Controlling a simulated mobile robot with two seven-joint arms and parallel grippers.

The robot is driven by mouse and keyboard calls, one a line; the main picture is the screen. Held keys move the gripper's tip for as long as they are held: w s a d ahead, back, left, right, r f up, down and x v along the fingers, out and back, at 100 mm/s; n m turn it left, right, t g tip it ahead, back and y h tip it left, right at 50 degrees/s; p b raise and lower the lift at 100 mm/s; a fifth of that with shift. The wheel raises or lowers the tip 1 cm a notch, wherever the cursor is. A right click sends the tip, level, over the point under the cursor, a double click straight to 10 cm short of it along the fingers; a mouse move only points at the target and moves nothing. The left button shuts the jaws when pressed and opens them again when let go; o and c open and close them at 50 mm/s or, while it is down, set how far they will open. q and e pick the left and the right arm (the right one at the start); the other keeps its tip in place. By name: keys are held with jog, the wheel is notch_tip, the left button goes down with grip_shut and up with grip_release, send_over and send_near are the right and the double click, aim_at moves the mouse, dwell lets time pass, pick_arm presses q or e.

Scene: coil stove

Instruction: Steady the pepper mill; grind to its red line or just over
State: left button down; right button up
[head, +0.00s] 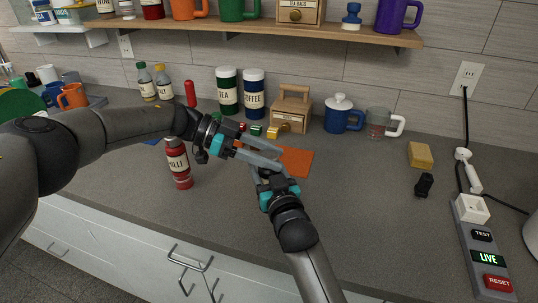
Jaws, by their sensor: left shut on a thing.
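My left gripper (272,158) reaches in from the left over the counter, low in front of an orange mat (297,160). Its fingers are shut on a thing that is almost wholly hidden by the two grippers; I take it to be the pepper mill. No mill body, red line or ground pepper shows clearly. My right gripper (271,172) comes up from below, its fingers close against the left fingers. Whether the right gripper is open or shut cannot be made out.
A red chilli bottle (179,165) stands just below my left wrist. Behind are TEA (227,92) and COFFEE (254,95) canisters, a wooden box (291,109), a blue lidded pot (342,116) and a glass jar (377,121). A power strip (484,256) lies right.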

pick_arm(q)
jog(key=shift+w+r, duration=0.1)
dwell(0.7)
jog(key=shift+c, duration=1.5)
grip_release()
jog(key=shift+g, duration=0.3)
jog(key=shift+s+n+t, duration=0.2)
jog(key=shift+n+t, duration=0.5)
jog(key=shift+t, duration=0.4)
